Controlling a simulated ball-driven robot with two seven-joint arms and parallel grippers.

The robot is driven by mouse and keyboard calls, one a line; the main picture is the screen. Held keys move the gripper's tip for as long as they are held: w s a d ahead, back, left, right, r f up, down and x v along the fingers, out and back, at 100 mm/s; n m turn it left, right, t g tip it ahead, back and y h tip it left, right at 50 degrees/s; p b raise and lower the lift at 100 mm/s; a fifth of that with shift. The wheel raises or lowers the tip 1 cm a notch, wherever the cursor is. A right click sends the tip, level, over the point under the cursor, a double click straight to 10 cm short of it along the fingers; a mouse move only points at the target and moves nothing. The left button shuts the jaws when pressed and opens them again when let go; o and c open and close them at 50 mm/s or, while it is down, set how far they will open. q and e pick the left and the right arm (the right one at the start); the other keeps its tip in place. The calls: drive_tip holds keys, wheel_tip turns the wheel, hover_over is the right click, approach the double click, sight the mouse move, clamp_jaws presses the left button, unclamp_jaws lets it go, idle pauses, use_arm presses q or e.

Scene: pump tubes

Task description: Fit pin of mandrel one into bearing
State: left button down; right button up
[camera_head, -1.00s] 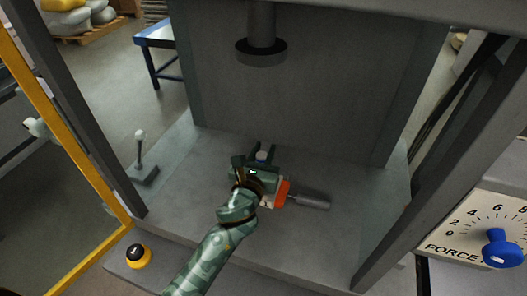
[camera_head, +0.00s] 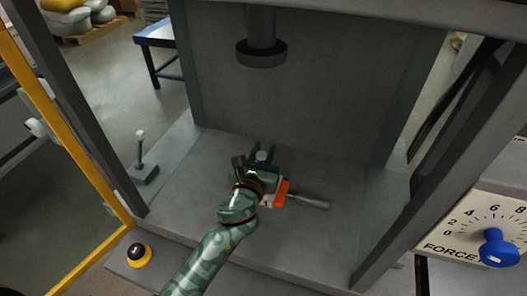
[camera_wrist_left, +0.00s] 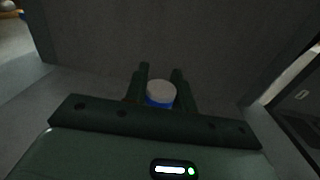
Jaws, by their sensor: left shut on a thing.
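My left gripper (camera_head: 262,157) is low over the floor of the press bay, near its middle. It is shut on a small upright round piece with a pale grey top and a blue band (camera_wrist_left: 160,95), which sits between the fingers. The pale top also shows in the head view (camera_head: 261,155). I cannot tell whether this is the mandrel's pin, and its lower end is hidden. A grey rod (camera_head: 310,202) and an orange-red part (camera_head: 282,192) show just right of the gripper, partly hidden by it. I cannot make out a bearing. My right gripper is not in view.
The round press ram (camera_head: 261,53) hangs above and behind the gripper. Grey posts frame the bay. A lever (camera_head: 141,150) stands at the left, a yellow-and-black button (camera_head: 138,255) at the front left, and a force dial with a blue knob (camera_head: 500,248) at the right.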

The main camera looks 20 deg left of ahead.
use_arm(q)
drive_tip(key=shift+r, duration=0.1)
drive_tip(key=shift+f+b, duration=0.75)
drive_tip(key=shift+f, duration=0.35)
drive_tip(key=c, duration=1.1)
unclamp_jaws()
wheel_tip(320, 180, up, 4)
drive_tip(key=p, duration=0.3)
drive_tip(key=s+d+r+p, duration=0.1)
drive_tip(key=s+r, duration=0.2)
drive_tip(key=s, duration=0.1)
drive_tip(key=s+d+r+p, duration=0.1)
drive_tip(key=s+r+p, duration=0.1)
drive_tip(key=s, duration=0.3)
drive_tip(key=s+d+r+p, duration=0.1)
drive_tip(key=s+r+p, duration=0.1)
drive_tip(key=s+r, duration=0.2)
drive_tip(key=shift+s+d, duration=0.3)
drive_tip(key=shift+d, duration=0.1)
